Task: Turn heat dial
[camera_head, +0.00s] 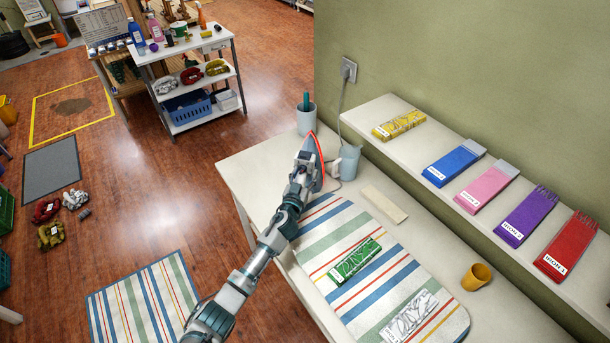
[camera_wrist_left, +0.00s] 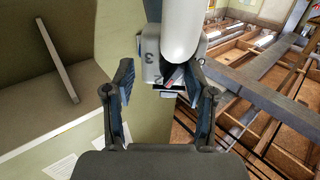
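The iron (camera_head: 320,158), with a red-edged soleplate, appears to stand upright at the back left of the white table. My left gripper (camera_head: 304,165) is beside it, in front of its handle side, hiding part of it. In the left wrist view my left gripper's two fingers (camera_wrist_left: 161,75) are apart. Between them and beyond are a grey part marked 3 and 2 (camera_wrist_left: 152,68), which looks like the heat dial, and a small red mark. A white rounded part (camera_wrist_left: 183,30) hides some of it. I cannot tell whether the fingers touch the dial. My right gripper is not in view.
A striped mat (camera_head: 327,215) on the table holds green (camera_head: 354,261) and white (camera_head: 408,317) folded cloths. A grey-blue jug (camera_head: 347,163), a cup (camera_head: 306,122) and a cord (camera_head: 341,105) are close to the iron. A yellow cup (camera_head: 476,277) lies at right. Colored cloths line the shelf (camera_head: 410,148).

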